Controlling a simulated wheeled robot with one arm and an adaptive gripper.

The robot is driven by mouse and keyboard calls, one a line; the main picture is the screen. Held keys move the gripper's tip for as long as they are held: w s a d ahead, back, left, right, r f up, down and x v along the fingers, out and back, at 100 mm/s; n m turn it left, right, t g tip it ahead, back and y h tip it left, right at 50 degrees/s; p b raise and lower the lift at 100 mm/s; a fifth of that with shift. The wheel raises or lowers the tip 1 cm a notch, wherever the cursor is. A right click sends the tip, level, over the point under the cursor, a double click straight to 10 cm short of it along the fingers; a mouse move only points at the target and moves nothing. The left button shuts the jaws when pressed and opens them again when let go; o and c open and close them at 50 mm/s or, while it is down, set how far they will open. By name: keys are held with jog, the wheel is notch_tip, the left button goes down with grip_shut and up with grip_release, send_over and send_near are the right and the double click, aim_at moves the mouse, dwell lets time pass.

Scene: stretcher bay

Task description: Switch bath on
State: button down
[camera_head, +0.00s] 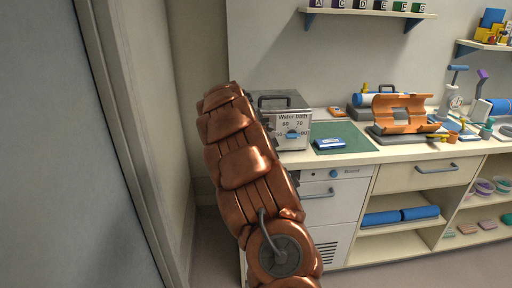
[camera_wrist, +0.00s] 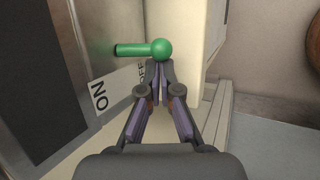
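The water bath (camera_head: 281,102) is a grey metal box with a top handle on the left end of the counter. Its front reads "Water bath" and has a blue dial (camera_head: 291,134) among numbers such as 60, 70 and 80. In the wrist view a green lever with a ball end (camera_wrist: 161,49) sticks out sideways, near a white label (camera_wrist: 101,96) that reads "NO", perhaps "ON" upside down. My gripper (camera_wrist: 161,68) has its fingertips together just below the green ball; I cannot tell whether they touch it. My copper arm hides my gripper in the head view.
A green mat (camera_head: 347,134) with a blue-and-white item (camera_head: 329,144) lies right of the bath. An orange holder (camera_head: 403,116) stands further right. Below is a cabinet (camera_head: 333,196) with a blue knob. A grey wall or door (camera_head: 75,150) closes off the left side.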

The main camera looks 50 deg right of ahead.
jog(key=shift+r, duration=0.15)
jog(key=shift+r+p, duration=0.1)
jog(key=shift+p, duration=0.3)
jog(key=shift+r+g+y+p, duration=0.1)
jog(key=shift+g+y+p, duration=0.4)
jog(key=shift+y, duration=0.1)
jog(key=shift+d+r+g+y+p, duration=0.2)
jog(key=shift+r+g+y+p, duration=0.45)
jog(key=shift+p, duration=0.8)
jog(key=shift+w+d+r+p, duration=0.15)
jog(key=shift+r+p, duration=0.1)
jog(key=shift+p, duration=0.4)
dwell(1.5)
jog(key=shift+r, duration=0.2)
jog(key=shift+r+g+p, duration=0.25)
jog(key=shift+r+p, duration=0.35)
jog(key=shift+r, duration=0.05)
